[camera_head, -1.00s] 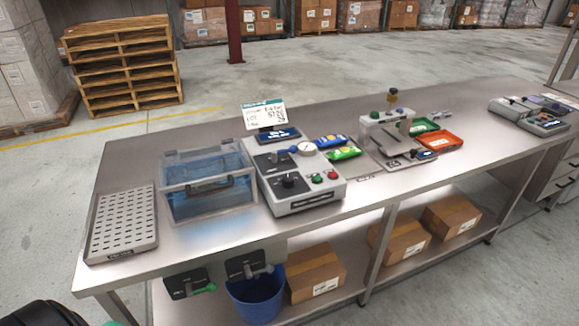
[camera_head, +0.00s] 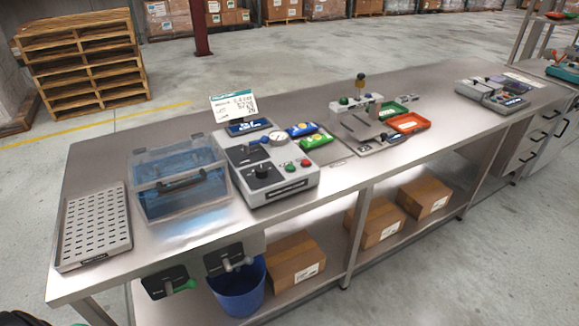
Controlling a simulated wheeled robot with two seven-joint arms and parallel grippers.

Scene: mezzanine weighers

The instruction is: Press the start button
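The grey control box (camera_head: 285,186) stands on the steel bench, right of a clear-lidded blue tank. Its sloped front carries a green button (camera_head: 289,167) and a red button (camera_head: 305,162) side by side, with a black knob (camera_head: 263,171) to their left. A gauge (camera_head: 279,138) and a blue-handled lever sit on top. A second device (camera_head: 356,119) farther right has a green knob or button (camera_head: 343,100) on top. I cannot read which control is marked start. Neither gripper shows; only a dark shape is at the bottom left corner.
The steel bench (camera_head: 420,108) holds a perforated tray (camera_head: 95,225) at the left, the clear-lidded tank (camera_head: 180,180), green and orange trays (camera_head: 408,123), and devices at the far right.

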